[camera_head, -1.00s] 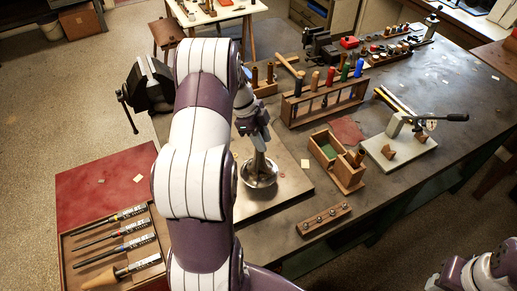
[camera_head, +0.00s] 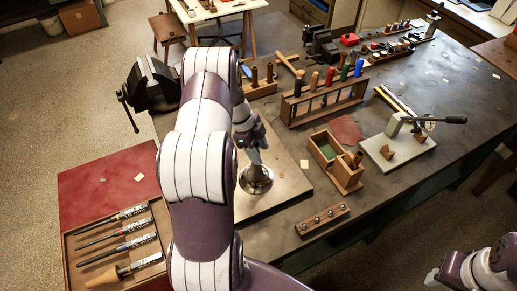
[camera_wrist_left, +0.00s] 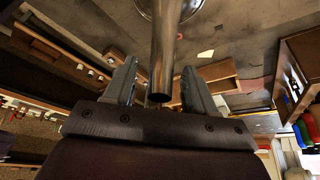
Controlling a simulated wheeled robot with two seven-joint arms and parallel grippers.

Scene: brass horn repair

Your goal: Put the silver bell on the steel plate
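The silver bell (camera_head: 256,181) is flared side down, its narrow stem pointing up toward my left gripper (camera_head: 256,148). It appears to rest on the steel plate (camera_head: 285,185), near the plate's middle; my arm hides part of the plate. In the left wrist view the bell's tube (camera_wrist_left: 164,60) stands between the two fingers of my left gripper (camera_wrist_left: 160,75), with a visible gap beside it. The fingers look open around the tube. My right gripper (camera_head: 434,277) is at the lower right, far from the bell; its fingers are too unclear to judge.
A wooden box with green lining (camera_head: 325,150) and a small block with knobs (camera_head: 322,218) stand right of the plate. A tool rack (camera_head: 325,98) is behind. A vise (camera_head: 153,85) and a tray of files (camera_head: 118,245) are on the left.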

